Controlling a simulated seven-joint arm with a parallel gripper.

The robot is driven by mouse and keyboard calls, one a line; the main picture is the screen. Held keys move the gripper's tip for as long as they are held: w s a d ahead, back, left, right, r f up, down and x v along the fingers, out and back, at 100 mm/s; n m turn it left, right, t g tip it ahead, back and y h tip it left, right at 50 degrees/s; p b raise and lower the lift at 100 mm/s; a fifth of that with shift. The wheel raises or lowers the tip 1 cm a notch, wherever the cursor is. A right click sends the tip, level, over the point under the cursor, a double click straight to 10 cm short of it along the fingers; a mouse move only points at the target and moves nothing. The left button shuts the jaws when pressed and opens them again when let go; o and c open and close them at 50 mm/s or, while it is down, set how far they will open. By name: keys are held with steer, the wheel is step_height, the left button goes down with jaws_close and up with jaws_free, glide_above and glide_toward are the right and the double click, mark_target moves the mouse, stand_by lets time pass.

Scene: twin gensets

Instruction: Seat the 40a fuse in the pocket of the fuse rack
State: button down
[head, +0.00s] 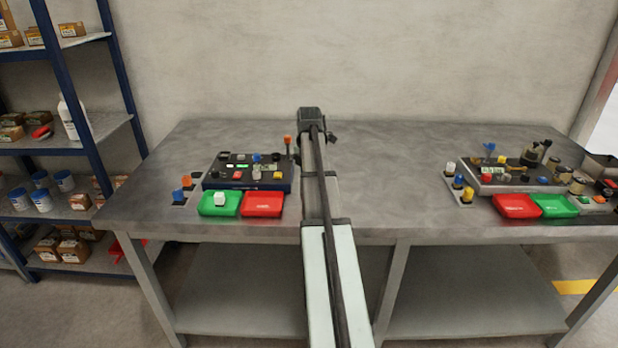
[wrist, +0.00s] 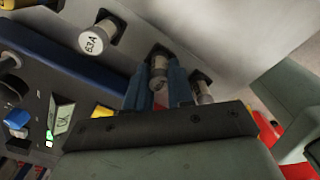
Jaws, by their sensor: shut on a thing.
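In the wrist view my gripper (wrist: 152,80) has its two blue fingers closed on a pale grey cylindrical fuse (wrist: 158,72). No rating can be read on that fuse. Its far end overlaps a dark square pocket (wrist: 157,50) in a light grey surface, and I cannot tell how deep it sits. A fuse marked 63A (wrist: 97,39) stands in a dark square to the left. Another grey fuse (wrist: 203,91) stands in a dark square just right of the fingers, partly hidden by my gripper. In the head view my arm hides the fingers and this spot.
A dark control panel (wrist: 35,75) with knobs and a lit green display (wrist: 61,118) lies left of my gripper in the wrist view. In the head view green (head: 219,204) and red (head: 263,204) trays sit before the left panel. A second panel group (head: 510,176) stands right.

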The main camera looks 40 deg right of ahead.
steer(key=shift+f, duration=0.2)
steer(key=c, duration=0.9)
jaws_free()
steer(key=shift+o, duration=0.3)
steer(key=o, duration=0.3)
steer(key=shift+o, duration=0.2)
steer(key=shift+r, duration=0.1)
steer(key=shift+r, duration=3.4)
